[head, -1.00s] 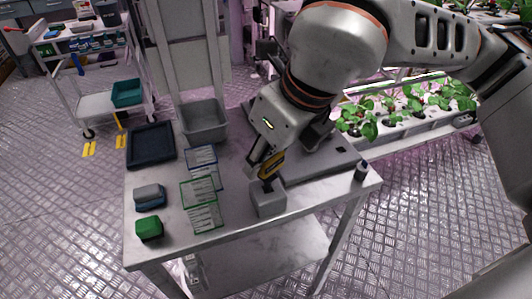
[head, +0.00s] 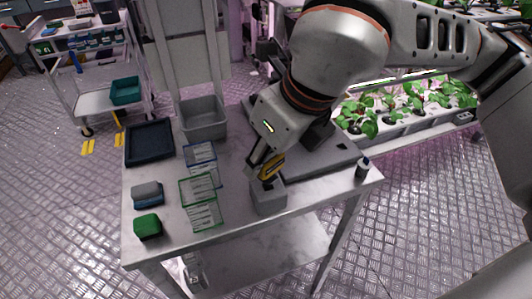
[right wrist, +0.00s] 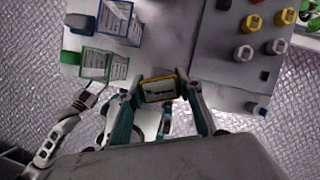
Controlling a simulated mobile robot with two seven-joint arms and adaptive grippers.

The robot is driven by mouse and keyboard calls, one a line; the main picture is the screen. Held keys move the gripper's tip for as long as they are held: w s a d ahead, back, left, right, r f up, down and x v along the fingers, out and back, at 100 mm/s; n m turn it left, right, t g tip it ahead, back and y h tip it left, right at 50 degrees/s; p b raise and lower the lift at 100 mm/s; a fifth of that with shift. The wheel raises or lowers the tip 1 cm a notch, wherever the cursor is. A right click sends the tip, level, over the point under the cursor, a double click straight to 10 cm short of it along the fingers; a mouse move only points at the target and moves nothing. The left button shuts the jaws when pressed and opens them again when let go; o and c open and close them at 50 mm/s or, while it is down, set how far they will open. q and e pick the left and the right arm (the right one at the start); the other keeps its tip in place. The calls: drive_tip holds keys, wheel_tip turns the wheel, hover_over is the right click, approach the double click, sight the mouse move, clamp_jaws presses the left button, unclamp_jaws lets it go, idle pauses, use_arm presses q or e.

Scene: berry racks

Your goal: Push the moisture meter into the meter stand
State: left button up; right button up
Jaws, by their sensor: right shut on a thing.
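The yellow and black moisture meter (head: 271,167) is upright but slightly tilted, over the grey block-shaped meter stand (head: 268,200) at the table's front edge. Its lower end meets the stand's dark top opening; how deep it sits is hidden. My right gripper (head: 262,166) is shut on the meter from above. In the right wrist view the yellow-framed meter (right wrist: 158,89) lies between the two fingers. My left gripper (right wrist: 92,93) seems to show at the left of that view, low beside the table; its fingers are too small to judge.
Label cards (head: 199,188), a green block (head: 148,227), a blue-grey block (head: 147,194), a dark tray (head: 150,142) and a grey bin (head: 203,119) stand left of the stand. A grey panel (head: 325,160) lies behind it. A small bottle (head: 363,168) stands at the right corner.

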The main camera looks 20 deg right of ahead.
drive_tip(key=shift+f+b, duration=0.35)
drive_tip(key=shift+f, duration=0.35)
drive_tip(key=shift+f, duration=0.2)
drive_tip(key=shift+f+b, duration=0.3)
drive_tip(key=shift+f, duration=0.05)
drive_tip(key=o, duration=1.7)
drive_tip(key=shift+r, duration=0.1)
